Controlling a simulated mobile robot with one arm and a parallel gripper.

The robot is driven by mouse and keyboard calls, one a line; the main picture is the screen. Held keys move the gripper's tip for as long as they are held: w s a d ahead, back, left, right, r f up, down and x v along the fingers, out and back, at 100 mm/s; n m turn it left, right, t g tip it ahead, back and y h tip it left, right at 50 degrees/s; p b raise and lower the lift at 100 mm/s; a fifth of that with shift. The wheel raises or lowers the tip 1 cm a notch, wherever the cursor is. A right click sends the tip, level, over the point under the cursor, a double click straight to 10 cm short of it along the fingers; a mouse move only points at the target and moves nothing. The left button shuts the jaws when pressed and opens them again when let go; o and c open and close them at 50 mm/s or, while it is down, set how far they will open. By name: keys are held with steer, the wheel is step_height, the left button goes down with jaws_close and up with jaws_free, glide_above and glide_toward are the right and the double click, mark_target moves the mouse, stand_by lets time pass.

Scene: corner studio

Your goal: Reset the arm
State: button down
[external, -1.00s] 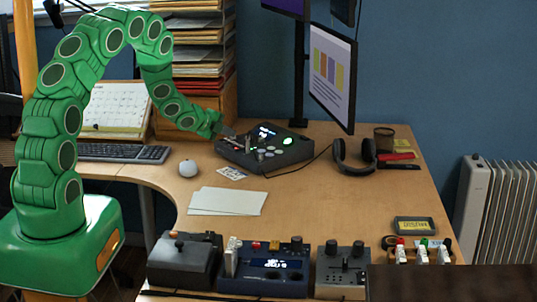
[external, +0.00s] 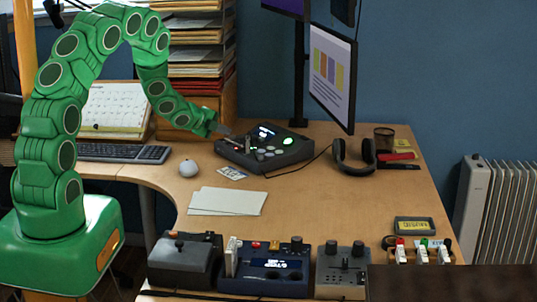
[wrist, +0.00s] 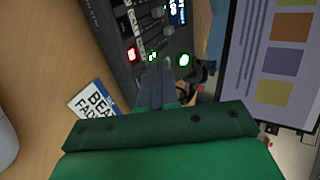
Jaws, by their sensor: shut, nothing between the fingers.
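My green arm arches over from the left in the external view. My gripper (external: 227,131) is at the left edge of the dark control console (external: 262,153), just above it. In the wrist view my gripper (wrist: 160,78) is shut and empty, its two thin fingers together. Beyond the fingertips the console (wrist: 130,25) shows a red lit button, a green lit button, small sliders and a display. From these views I cannot tell whether the fingertips touch the console.
A card (external: 232,173) and white papers (external: 227,201) lie in front of the console. A white mouse (external: 188,168) and keyboard (external: 124,153) are left. The monitor (external: 332,77), headphones (external: 355,157) and a paper-tray stack (external: 190,50) stand nearby. Several control boxes (external: 262,270) line the front.

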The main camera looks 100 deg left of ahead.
steer(key=w+d+r+n+g, duration=0.1)
steer(key=w+d+r+n, duration=0.1)
steer(key=w+d+r, duration=0.4)
steer(key=w+d+r+n+g+h, duration=0.15)
steer(key=d+r, duration=0.25)
steer(key=d, duration=0.4)
steer(key=w+d+r+n+g, duration=0.2)
steer(key=w+d+r, duration=0.25)
steer(key=d, duration=0.25)
steer(key=s+d+r+n+g+h, duration=0.1)
steer(key=s+d+r, duration=0.1)
steer(key=d, duration=0.9)
steer(key=s+d+r+n+g+h, duration=0.1)
steer(key=d+r+n+h, duration=0.15)
steer(key=d, duration=0.75)
steer(key=s+d+r+g+h, duration=0.1)
steer(key=s+d+r+g, duration=0.1)
steer(key=s+d, duration=0.8)
steer(key=s+d+r+g+h, duration=0.1)
steer(key=s+d+r+h, duration=0.1)
steer(key=s+d, duration=0.8)
steer(key=d, duration=0.8)
steer(key=shift+d+g, duration=0.15)
steer(key=shift+g, duration=0.2)
